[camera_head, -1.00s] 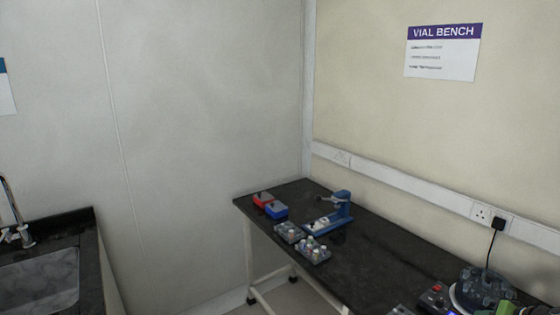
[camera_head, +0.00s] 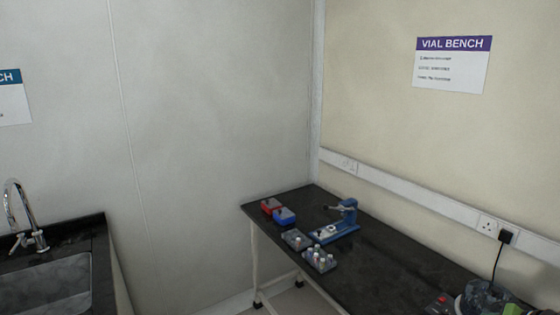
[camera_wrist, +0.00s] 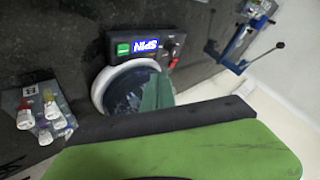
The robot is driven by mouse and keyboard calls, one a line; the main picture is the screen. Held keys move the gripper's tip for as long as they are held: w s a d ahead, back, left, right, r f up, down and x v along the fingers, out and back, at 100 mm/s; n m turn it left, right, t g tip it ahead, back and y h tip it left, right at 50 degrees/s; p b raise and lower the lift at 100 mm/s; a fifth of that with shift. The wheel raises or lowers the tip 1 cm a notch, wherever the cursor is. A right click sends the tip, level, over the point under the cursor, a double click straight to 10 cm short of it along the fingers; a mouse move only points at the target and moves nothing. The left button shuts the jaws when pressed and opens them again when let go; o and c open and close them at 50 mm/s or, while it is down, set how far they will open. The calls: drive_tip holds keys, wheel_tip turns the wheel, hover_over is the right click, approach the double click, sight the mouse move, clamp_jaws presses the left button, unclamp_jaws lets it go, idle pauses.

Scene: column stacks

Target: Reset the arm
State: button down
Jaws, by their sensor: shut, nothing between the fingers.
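My gripper shows in the wrist view as a green wedge (camera_wrist: 157,92) past a dark bar and a broad green part of my arm. It is shut and holds nothing. From this view it overlaps the round bowl of a spinning device (camera_wrist: 122,84); I cannot tell the height between them. In the head view only a bit of green from my arm shows at the bottom right corner, over the same device (camera_head: 487,298).
The dark bench (camera_head: 385,262) holds a blue press (camera_head: 345,217), red (camera_head: 271,205) and blue (camera_head: 285,216) boxes, and grey vial racks (camera_head: 320,260). One rack (camera_wrist: 42,115) sits near my gripper. A sink (camera_head: 45,285) stands left, with floor between.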

drive_tip(key=w+a+n+g+y, duration=0.1)
drive_tip(key=w+a+n, duration=0.1)
drive_tip(key=w+a, duration=0.45)
drive_tip(key=w+a+n+y, duration=0.15)
drive_tip(key=w+a, duration=0.25)
drive_tip(key=a, duration=0.6)
drive_tip(key=w+a+f+n+g+y, duration=0.1)
drive_tip(key=a+f+n+g, duration=0.1)
drive_tip(key=a, duration=0.8)
drive_tip(key=w+a+f+n+g, duration=0.1)
drive_tip(key=a+n, duration=0.1)
drive_tip(key=a, duration=0.9)
drive_tip(key=s+a+f+n+g+h, duration=0.25)
drive_tip(key=s+a+g, duration=0.2)
drive_tip(key=a, duration=0.75)
drive_tip(key=s+d+f+m+h, duration=0.1)
drive_tip(key=s+d+m+h, duration=0.1)
drive_tip(key=s+d, duration=0.2)
drive_tip(key=shift+s+d+f+m+g, duration=0.25)
drive_tip(key=shift+s+f+m+g, duration=0.1)
drive_tip(key=shift+s, duration=0.3)
